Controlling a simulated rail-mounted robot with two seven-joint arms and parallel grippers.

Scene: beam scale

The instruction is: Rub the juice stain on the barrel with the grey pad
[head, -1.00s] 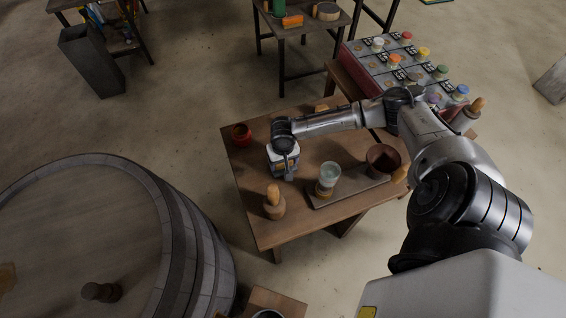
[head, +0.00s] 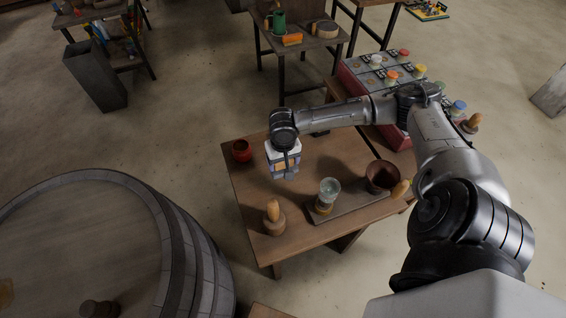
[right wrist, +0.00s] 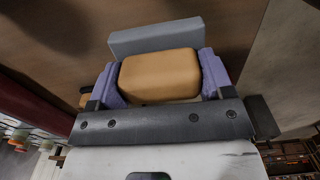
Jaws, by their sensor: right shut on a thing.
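The barrel (head: 85,235) stands upright at the left in the head view, its wooden lid facing up. An orange-brown patch (head: 5,293) on the lid is cut by the picture's left edge; it may be the juice stain. My right gripper (head: 284,163) is over the left part of the wooden table, right of the barrel and apart from it. In the right wrist view its purple fingers are shut on the tan handle (right wrist: 160,75) of the grey pad (right wrist: 155,38). The pad's underside is hidden. My left gripper is out of view.
Floor separates barrel and table.

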